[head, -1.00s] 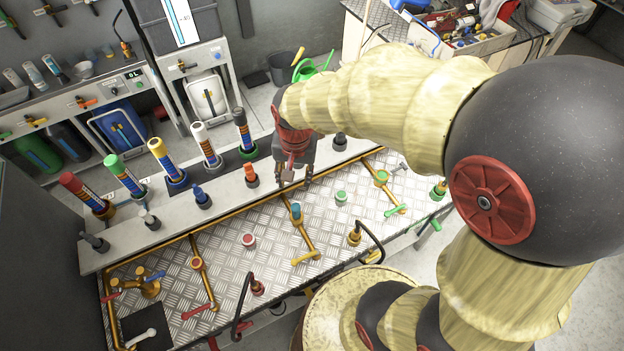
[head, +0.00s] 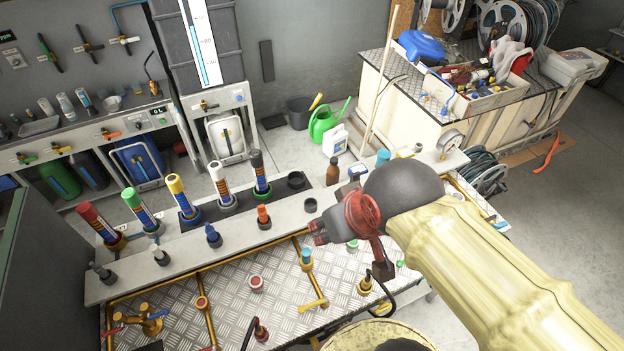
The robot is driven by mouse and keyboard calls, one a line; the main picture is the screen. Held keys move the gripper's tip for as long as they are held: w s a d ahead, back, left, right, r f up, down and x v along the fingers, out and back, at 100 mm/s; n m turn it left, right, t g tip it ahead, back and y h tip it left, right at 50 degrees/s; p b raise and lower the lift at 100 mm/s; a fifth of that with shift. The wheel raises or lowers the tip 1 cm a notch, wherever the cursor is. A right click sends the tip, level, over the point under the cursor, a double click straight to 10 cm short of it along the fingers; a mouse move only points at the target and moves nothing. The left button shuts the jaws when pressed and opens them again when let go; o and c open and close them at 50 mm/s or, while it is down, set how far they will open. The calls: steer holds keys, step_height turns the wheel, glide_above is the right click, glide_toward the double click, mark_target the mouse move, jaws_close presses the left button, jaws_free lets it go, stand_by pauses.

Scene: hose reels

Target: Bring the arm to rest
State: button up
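My arm (head: 470,255) reaches in from the lower right, with yellowish links and a dark round joint (head: 403,187). My gripper (head: 315,232) is at the end of the red wrist part and points left above the worktop. Its two fingertips show a small gap, seen nearly from the side, with nothing between them. It appears clear of the things around it. The orange-capped fitting (head: 263,217) stands to its left, and an empty dark socket (head: 310,205) sits just above it in the picture.
Upright tubes with coloured caps, such as the black-capped one (head: 258,172), line the grey ledge (head: 180,262). A brown bottle (head: 333,170) stands behind my gripper. The checker-plate worktop (head: 235,290) carries brass pipes and valves. Open floor (head: 570,220) lies at the right.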

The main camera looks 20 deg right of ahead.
step_height(320, 180, down, 15)
steer(key=b, duration=1.5)
stand_by(0.4)
